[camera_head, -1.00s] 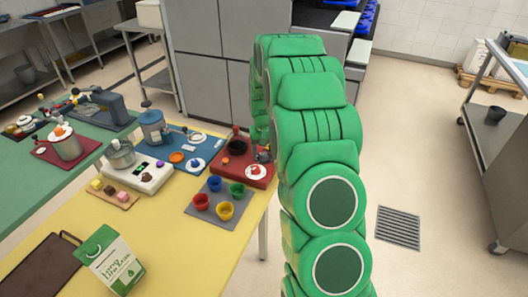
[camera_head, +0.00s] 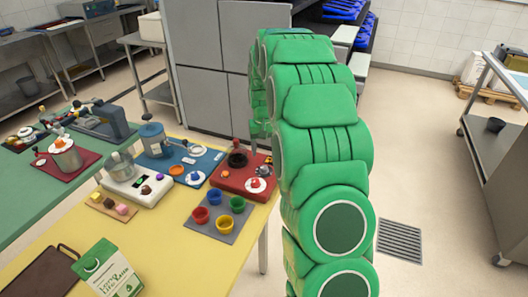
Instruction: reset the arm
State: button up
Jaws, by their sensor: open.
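My green segmented arm (camera_head: 325,150) rises from the bottom right of the view, bends at the top and drops down on its far side. Its far links (camera_head: 260,100) show only as a strip left of the near links. The yellow worktable (camera_head: 150,235) lies to the left of the arm. A red board (camera_head: 228,180) with a dark bowl (camera_head: 237,159) lies at its right edge, close beside the arm in the picture.
A grey mat (camera_head: 205,228) holds several coloured cups. A milk carton (camera_head: 108,268) stands in front, beside a brown tray (camera_head: 45,275). A green table (camera_head: 40,190) is at left, grey cabinets (camera_head: 210,75) behind, a steel cart (camera_head: 500,150) at right. Floor around the drain (camera_head: 399,240) is clear.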

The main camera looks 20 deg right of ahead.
dwell(0.3)
jog(key=s+a+r+n, duration=0.1)
jog(key=s+a+r, duration=0.3)
jog(key=s, duration=0.7)
jog(key=s+a+r+g, duration=0.1)
jog(key=s+a+r, duration=0.4)
jog(key=s, duration=0.5)
jog(key=s+a+r+n, duration=0.1)
jog(key=s+a+r, duration=0.3)
jog(key=s, duration=0.7)
jog(key=s+a, duration=0.2)
jog(key=s, duration=1.2)
jog(key=shift+f+n+g, duration=0.3)
jog(key=shift+f+g, duration=0.1)
